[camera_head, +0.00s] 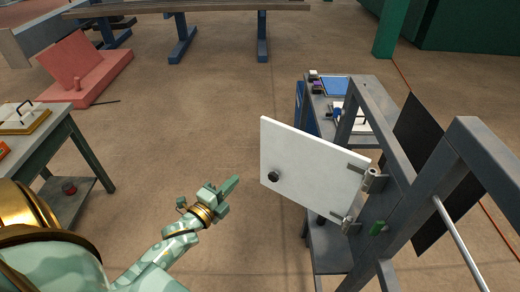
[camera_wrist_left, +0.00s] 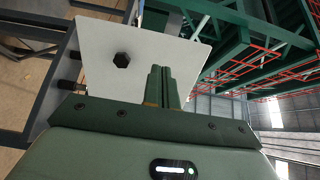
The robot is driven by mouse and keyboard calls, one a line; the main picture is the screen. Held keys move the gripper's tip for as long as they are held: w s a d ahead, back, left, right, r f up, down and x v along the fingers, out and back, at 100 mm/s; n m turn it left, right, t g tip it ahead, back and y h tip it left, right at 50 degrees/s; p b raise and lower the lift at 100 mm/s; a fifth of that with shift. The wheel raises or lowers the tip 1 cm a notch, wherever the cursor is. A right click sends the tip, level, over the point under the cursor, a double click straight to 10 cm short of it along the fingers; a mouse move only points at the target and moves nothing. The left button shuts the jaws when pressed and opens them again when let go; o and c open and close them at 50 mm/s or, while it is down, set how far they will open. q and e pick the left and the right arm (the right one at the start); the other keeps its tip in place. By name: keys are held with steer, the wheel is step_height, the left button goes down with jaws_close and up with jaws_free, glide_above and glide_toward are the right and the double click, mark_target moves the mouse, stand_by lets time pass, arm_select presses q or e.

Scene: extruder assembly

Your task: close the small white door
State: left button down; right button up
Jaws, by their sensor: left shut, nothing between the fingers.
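The small white door (camera_head: 308,163) hangs on hinges (camera_head: 368,180) at its right edge, fixed to a grey frame (camera_head: 455,150). It stands swung open, out to the left of the frame. A dark round knob (camera_head: 273,176) sits near its free left edge. My left gripper (camera_head: 232,184) is shut and empty, to the left of the door and apart from it. In the left wrist view the shut fingers (camera_wrist_left: 159,84) show in front of the door (camera_wrist_left: 100,70), with the dark knob (camera_wrist_left: 122,60) left of them. My right gripper is not in view.
A grey bench (camera_head: 350,88) with small items stands behind the door. A table (camera_head: 50,140) stands at the left. The floor between table and door is clear.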

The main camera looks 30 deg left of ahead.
mark_target(264, 151)
arm_select(q)
steer(key=w, duration=1.3)
steer(key=shift+w+d+f+b, duration=0.1)
steer(key=shift+d+f+b, duration=0.05)
steer(key=shift+d+b, duration=0.25)
